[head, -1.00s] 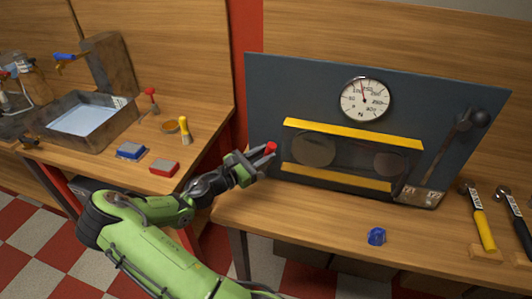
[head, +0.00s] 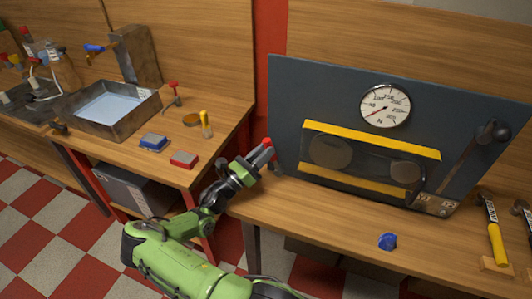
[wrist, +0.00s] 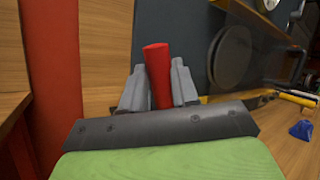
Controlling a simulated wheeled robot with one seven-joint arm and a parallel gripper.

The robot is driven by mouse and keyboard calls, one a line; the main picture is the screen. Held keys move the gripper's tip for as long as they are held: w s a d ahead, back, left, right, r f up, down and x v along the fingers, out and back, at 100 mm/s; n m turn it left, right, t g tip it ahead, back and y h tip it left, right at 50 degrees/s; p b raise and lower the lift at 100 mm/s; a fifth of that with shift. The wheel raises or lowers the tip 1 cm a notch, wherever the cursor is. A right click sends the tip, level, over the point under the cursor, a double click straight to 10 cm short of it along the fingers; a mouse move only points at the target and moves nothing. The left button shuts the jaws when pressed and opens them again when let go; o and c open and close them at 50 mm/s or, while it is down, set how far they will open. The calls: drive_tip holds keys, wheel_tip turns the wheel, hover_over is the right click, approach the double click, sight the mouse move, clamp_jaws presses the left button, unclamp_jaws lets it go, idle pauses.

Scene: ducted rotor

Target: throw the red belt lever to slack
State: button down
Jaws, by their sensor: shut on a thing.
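The red belt lever's handle (head: 267,142) stands at the left edge of the dark blue-grey rotor panel (head: 285,85). My gripper (head: 258,158) is shut on it. In the wrist view the red handle (wrist: 158,75) stands between the two grey fingers (wrist: 159,88), its top above them. The lever's lower part and pivot are hidden by my gripper. The round gauge (head: 386,105) on the panel has a red needle pointing to the lower left. Two discs, with a belt hard to make out, sit between yellow bars (head: 370,139).
A blue knob-like piece (head: 388,241) lies on the bench in front of the panel. Hammers with yellow (head: 496,240) and dark handles are at the right. The left bench has a water tray (head: 112,108) and red and blue blocks. A dark arm (head: 462,160) is on the panel's right.

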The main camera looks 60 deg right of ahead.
drive_tip(key=shift+f, duration=0.1)
idle(0.3)
drive_tip(key=c, duration=0.8)
unclamp_jaws()
drive_tip(key=shift+w, duration=0.1)
drive_tip(key=shift+c, duration=0.2)
drive_tip(key=v, duration=1.6)
drive_tip(key=shift+b, duration=0.4)
drive_tip(key=shift+d, duration=0.1)
